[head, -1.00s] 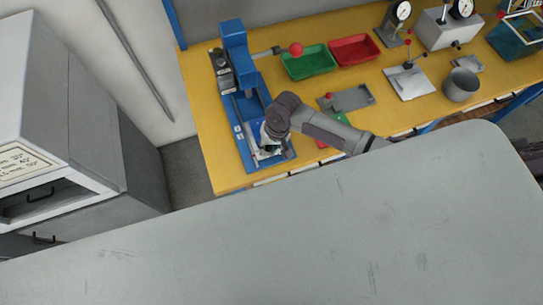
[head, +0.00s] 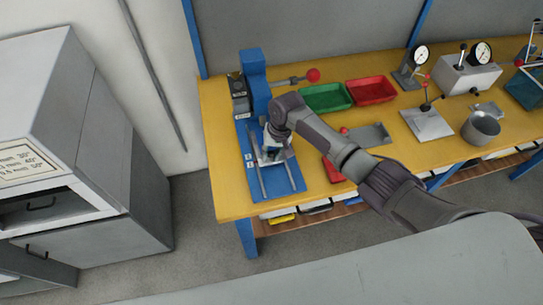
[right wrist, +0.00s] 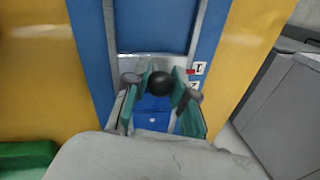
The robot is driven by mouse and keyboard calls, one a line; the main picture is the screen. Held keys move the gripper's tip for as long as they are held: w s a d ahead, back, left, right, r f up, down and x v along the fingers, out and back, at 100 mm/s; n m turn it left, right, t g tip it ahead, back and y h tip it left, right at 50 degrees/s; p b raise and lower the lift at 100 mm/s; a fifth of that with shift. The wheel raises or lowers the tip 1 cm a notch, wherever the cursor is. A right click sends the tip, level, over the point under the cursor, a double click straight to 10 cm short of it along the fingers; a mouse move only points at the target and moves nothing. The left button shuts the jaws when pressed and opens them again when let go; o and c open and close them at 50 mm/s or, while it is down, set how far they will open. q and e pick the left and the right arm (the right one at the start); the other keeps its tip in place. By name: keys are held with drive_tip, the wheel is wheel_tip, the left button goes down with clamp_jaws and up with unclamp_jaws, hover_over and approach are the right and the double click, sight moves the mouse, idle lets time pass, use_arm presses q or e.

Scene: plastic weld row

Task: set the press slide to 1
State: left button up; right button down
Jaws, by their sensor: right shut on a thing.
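The blue press (head: 255,75) stands at the left end of the yellow bench, with two metal rails along its base. Its press slide (head: 266,160), a pale metal plate, sits partway along the rails; it also shows in the right wrist view (right wrist: 130,64). My right gripper (head: 273,146) is over the slide. In the right wrist view its teal fingers (right wrist: 160,98) are shut on the slide's black ball knob (right wrist: 161,83). A red mark (right wrist: 190,71) on the slide lies beside the label 1 (right wrist: 199,68); a second label (right wrist: 193,85) is partly hidden. My left gripper is not in view.
A green tray (head: 326,97) and a red tray (head: 371,91) lie right of the press. A red-ball lever (head: 312,75) sticks out from the press. A metal cup (head: 481,128) and dial gauges stand farther right. A grey cabinet (head: 100,210) stands to the left.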

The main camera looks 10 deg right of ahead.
drive_tip(key=c, duration=1.2)
unclamp_jaws()
drive_tip(key=shift+o, duration=1.3)
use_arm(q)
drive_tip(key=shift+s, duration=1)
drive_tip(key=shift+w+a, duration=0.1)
use_arm(e)
drive_tip(key=shift+r, duration=0.15)
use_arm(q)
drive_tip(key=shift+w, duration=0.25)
use_arm(e)
wheel_tip(320, 180, up, 12)
drive_tip(key=d, duration=0.2)
drive_tip(key=shift+s+d+f, duration=0.2)
